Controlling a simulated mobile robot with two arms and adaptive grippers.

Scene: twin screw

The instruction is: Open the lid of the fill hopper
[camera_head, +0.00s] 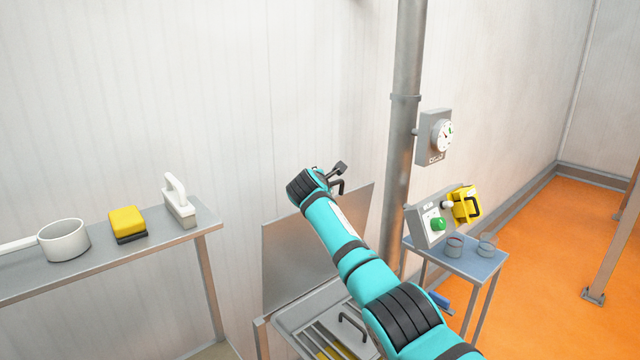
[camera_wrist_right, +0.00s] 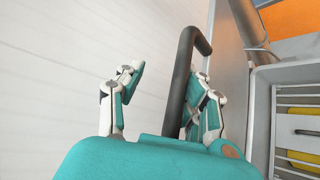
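The grey lid (camera_head: 287,262) of the fill hopper (camera_head: 290,318) stands raised, roughly upright, at the back of the hopper, so the opening and its bars show. In the right wrist view the lid (camera_wrist_right: 228,75) is a grey plate seen nearly edge-on. Its black bar handle (camera_wrist_right: 180,85) lies between the fingers of my right gripper (camera_wrist_right: 165,80). The fingers are apart, with a clear gap on the left; the handle is close to the right finger. In the head view my right arm covers part of the lid. My left gripper is not in view.
A grate handle (camera_head: 352,322) sits over the hopper opening. A steel pipe (camera_head: 405,130) rises right of the lid. A side table (camera_head: 475,262) holds cups and a control box (camera_head: 430,222). A left shelf (camera_head: 100,262) holds a pot, a yellow sponge and a brush.

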